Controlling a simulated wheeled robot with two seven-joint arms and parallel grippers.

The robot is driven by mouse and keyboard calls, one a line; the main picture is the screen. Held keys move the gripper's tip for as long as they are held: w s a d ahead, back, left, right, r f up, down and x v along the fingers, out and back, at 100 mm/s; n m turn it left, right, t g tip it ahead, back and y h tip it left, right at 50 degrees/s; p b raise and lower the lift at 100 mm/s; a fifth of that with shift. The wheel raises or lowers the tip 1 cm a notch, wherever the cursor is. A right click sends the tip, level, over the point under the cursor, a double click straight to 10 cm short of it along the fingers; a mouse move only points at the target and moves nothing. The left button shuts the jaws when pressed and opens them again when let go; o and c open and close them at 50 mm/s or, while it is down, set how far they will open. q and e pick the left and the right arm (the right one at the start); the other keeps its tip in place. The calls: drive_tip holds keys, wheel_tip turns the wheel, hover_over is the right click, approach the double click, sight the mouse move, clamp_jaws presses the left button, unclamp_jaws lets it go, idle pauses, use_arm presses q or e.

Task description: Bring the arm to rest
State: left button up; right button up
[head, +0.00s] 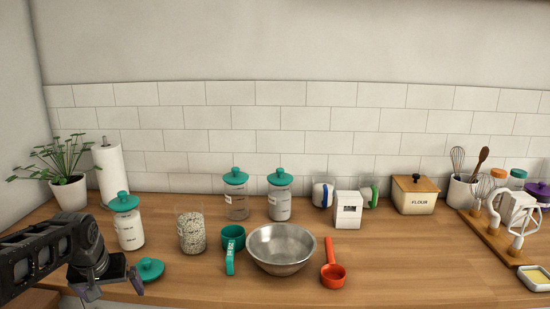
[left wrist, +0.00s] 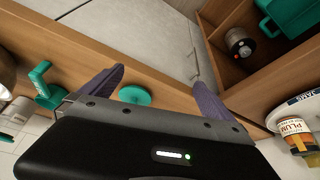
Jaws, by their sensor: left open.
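My left gripper (head: 112,287) is at the lower left in the head view, over the front left of the counter and left of a loose teal lid (head: 151,269). In the left wrist view, my left gripper (left wrist: 166,92) shows its two purple fingers spread wide apart. Nothing is between the fingertips. My right gripper is in neither view.
The wooden counter (head: 430,270) holds an open jar of grains (head: 191,231), a teal measuring cup (head: 232,240), a metal bowl (head: 282,248) and a red scoop (head: 332,268). A lidded jar (head: 127,222) stands behind my gripper. The counter's front right is mostly clear.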

use_arm(q)
drive_tip(key=s+d+f+m+g+h+p, duration=0.2)
drive_tip(key=d+f+h+p, duration=0.3)
drive_tip(key=d+f, duration=1.35)
drive_tip(key=s+d+f+p, duration=0.2)
drive_tip(key=s+d, duration=0.3)
drive_tip(key=s, duration=0.3)
drive_tip(key=s+d+f+g+p, duration=0.1)
drive_tip(key=s+d+f, duration=0.3)
drive_tip(key=s, duration=0.4)
drive_tip(key=s+d+f+g+p, duration=0.1)
drive_tip(key=s+d+f+p, duration=0.2)
drive_tip(key=s+d, duration=0.3)
drive_tip(key=s+p, duration=0.1)
drive_tip(key=s, duration=0.1)
drive_tip(key=shift+s, duration=0.3)
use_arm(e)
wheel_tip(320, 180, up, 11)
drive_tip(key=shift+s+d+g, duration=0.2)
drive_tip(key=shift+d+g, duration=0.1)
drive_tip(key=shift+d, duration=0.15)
